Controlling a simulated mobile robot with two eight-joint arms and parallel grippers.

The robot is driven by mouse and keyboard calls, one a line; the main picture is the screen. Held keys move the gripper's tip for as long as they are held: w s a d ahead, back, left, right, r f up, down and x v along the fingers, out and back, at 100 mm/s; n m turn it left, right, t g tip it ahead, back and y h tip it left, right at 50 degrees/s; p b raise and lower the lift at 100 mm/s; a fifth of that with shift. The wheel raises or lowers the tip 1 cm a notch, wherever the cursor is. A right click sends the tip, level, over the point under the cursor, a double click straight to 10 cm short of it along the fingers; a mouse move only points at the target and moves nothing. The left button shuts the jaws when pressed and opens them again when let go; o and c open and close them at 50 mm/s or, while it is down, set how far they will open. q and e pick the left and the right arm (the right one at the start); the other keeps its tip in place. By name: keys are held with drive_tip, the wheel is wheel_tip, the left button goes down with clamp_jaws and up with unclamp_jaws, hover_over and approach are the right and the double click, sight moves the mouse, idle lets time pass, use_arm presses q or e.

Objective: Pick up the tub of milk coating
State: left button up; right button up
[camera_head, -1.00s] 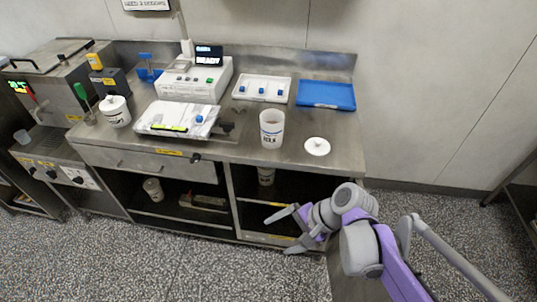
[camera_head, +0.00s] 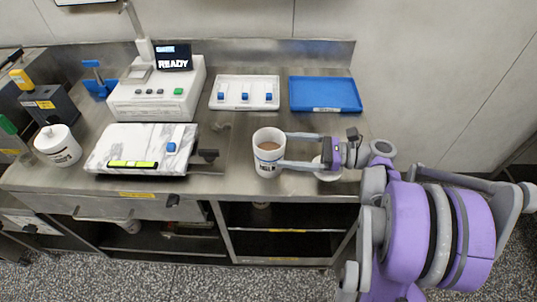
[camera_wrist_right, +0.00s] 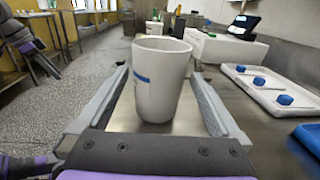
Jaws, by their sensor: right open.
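An open white tub (camera_head: 268,152) with brown contents and a blue mark stands upright on the steel counter, right of the marble-patterned slab. My right gripper (camera_head: 278,151) comes in from the right, open, with one finger on the far side and one on the near side of the tub. In the right wrist view the tub (camera_wrist_right: 161,78) stands between the two spread fingers, with a gap visible at each side. Its label is mostly turned away or too small to read. My left gripper is not in view.
A white tray with blue pieces (camera_head: 245,104) and a blue tray (camera_head: 326,108) lie behind. The marble-patterned slab (camera_head: 118,140) is left of the tub.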

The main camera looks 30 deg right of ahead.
sight(269, 147)
drive_tip(key=x, duration=0.4)
drive_tip(key=shift+a+r, duration=0.3)
drive_tip(key=shift+w+a, duration=0.3)
drive_tip(key=shift+w, duration=0.1)
drive_tip(key=c, duration=1.5)
